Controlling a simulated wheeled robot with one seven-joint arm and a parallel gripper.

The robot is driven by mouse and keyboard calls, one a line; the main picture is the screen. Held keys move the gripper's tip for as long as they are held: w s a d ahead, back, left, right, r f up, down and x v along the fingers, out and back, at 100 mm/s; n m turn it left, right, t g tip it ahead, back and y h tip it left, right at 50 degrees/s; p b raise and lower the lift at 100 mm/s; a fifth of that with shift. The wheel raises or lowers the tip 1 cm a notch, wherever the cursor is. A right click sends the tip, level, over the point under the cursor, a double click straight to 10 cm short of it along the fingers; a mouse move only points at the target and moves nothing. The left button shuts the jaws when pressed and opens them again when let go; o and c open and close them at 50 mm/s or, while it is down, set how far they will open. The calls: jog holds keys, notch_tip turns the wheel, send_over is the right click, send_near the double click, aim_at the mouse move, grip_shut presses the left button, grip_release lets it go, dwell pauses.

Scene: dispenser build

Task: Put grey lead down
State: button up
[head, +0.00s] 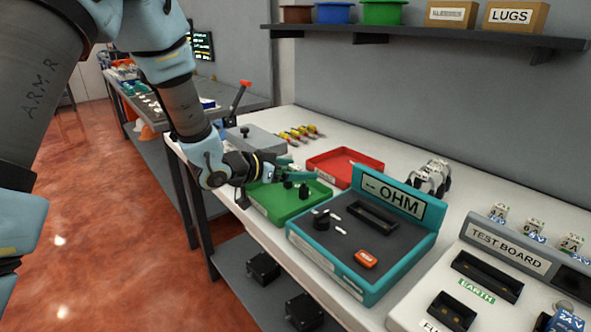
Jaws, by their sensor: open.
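My gripper (291,169) is open, low over the far left part of the green tray (270,211). Small dark pieces (303,190) stand in the tray just below and in front of the fingers. I cannot tell whether any of them is the grey lead or its end, and no cable is clearly visible. Nothing can be made out between the fingers; their tips are small and partly merge with the background.
A red tray (345,167) lies behind the green one. The teal OHM meter (361,276) stands to the right, with the test board (508,252) beyond it. A grey box (254,143) and coloured tools (300,133) lie behind my wrist. A shelf (430,39) hangs above.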

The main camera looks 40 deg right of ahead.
jog(key=b+v, duration=0.2)
jog(key=v, duration=1)
jog(key=shift+w, duration=0.15)
jog(key=w+a+f+n+t+y, duration=0.2)
jog(key=w+a+n+t+y, duration=0.25)
jog(key=w+a, duration=0.5)
jog(key=w+a+f+n+t+y, duration=0.1)
jog(key=w+a+n+t+y, duration=0.35)
jog(key=a, duration=0.85)
jog(key=s+a+f+n+g+y, duration=0.1)
jog(key=s+a+n+g+y, duration=0.1)
jog(key=a, duration=0.7)
jog(key=s+a+f+n+g+y, duration=0.1)
jog(key=s+a+n+g+y, duration=0.1)
jog(key=s+a+n+g, duration=0.2)
jog(key=s+a+n, duration=0.2)
jog(key=s+a, duration=0.2)
jog(key=a, duration=0.1)
jog(key=shift+s+a+g+y, duration=0.3)
jog(key=shift+s+a+y, duration=0.05)
jog(key=shift+y, duration=0.05)
jog(key=shift+c, duration=0.2)
